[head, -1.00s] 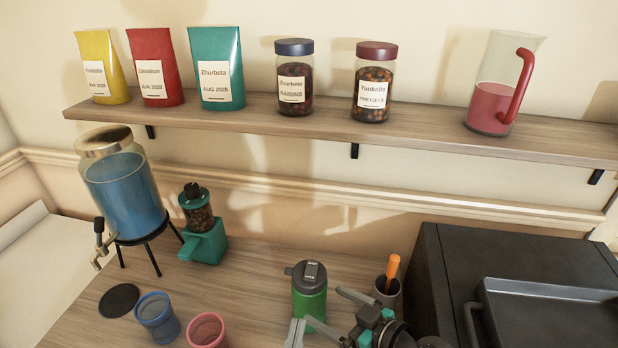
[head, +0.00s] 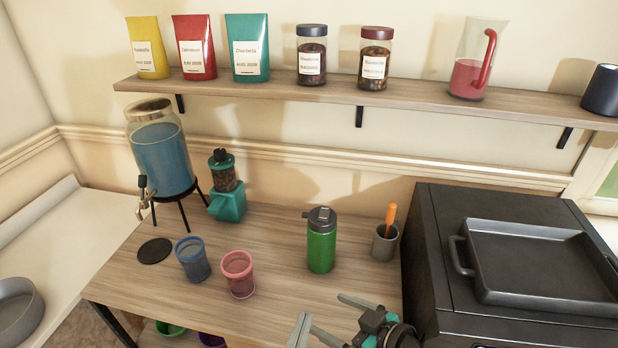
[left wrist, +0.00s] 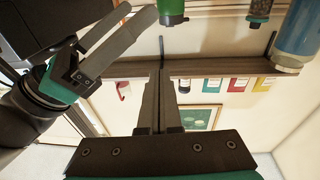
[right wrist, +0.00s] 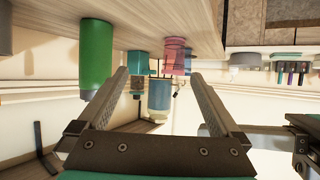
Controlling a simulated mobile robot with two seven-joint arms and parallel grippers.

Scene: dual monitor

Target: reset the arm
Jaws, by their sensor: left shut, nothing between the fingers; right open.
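My right gripper (head: 325,316) is open and empty at the bottom of the head view, in front of the green bottle (head: 321,245). The bottle stands upright with a dark lid, clear of the fingers. In the right wrist view my right gripper's fingers (right wrist: 165,85) are spread with nothing gripped, and the green bottle (right wrist: 96,55) shows left of them. My left gripper (left wrist: 161,85) is shut and empty in the left wrist view; it is outside the head view. The open right gripper (left wrist: 118,40) also shows at that view's upper left.
A grey cup with an orange-handled tool (head: 385,245) stands right of the bottle. A blue cup (head: 193,260), a pink cup (head: 238,274) and a drink dispenser (head: 160,160) are left. A black machine (head: 440,270) borders the right side. A shelf (head: 330,93) runs above.

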